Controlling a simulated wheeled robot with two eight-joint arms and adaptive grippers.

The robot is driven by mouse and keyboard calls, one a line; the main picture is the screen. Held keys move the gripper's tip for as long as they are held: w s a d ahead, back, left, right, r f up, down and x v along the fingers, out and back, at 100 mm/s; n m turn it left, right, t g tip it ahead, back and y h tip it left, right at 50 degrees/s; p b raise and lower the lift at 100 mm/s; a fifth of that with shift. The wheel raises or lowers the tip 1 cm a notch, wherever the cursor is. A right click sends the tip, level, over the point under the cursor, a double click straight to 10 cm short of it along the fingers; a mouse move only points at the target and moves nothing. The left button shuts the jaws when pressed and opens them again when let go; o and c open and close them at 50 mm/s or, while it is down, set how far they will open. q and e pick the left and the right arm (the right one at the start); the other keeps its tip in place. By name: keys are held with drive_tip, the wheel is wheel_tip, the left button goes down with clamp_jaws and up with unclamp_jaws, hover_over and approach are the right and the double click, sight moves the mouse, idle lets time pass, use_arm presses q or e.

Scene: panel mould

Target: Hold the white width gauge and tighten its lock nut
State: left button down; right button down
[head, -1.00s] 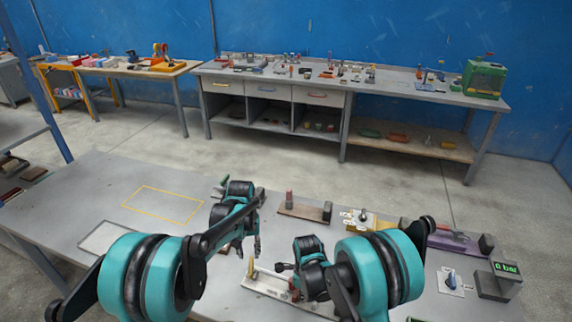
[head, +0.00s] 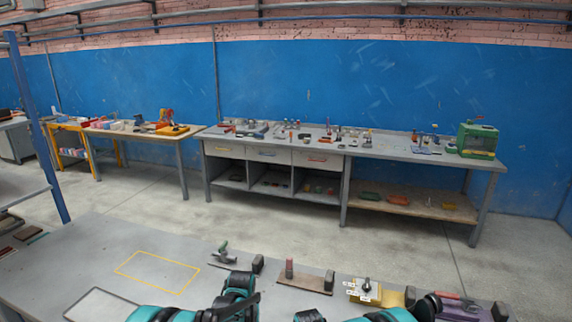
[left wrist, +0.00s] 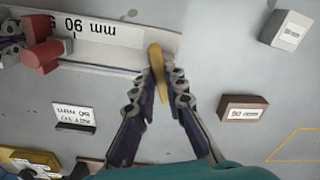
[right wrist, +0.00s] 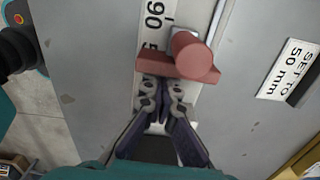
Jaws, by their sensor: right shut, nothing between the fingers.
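The white width gauge (left wrist: 120,38), a pale strip marked 90 mm, lies across the upper left of the left wrist view. A yellow upright piece (left wrist: 155,55) stands at its end. My left gripper (left wrist: 160,80) has a finger on each side of this piece and looks shut on it. A red part with a round red knob (right wrist: 190,55) sits on the gauge in the right wrist view; I cannot tell whether the knob is the lock nut. My right gripper (right wrist: 162,85) is shut and empty, right beside the red part. The gauge is below the head view.
A "SET TO 50 mm" label (right wrist: 288,70) stands near the gauge. A brown 90 mm block (left wrist: 240,107) and a grey labelled block (left wrist: 286,30) stand nearby. A yellow outline (head: 158,271) marks clear table at the left.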

use_arm(q)
drive_tip(key=shift+m, duration=1.6)
use_arm(e)
drive_tip(key=shift+f, duration=0.15)
use_arm(q)
drive_tip(key=c, duration=1.6)
unclamp_jaws()
drive_tip(key=shift+o, duration=0.2)
drive_tip(key=shift+r, duration=0.1)
wheel_tip(320, 180, up, 12)
drive_tip(key=shift+s, duration=0.15)
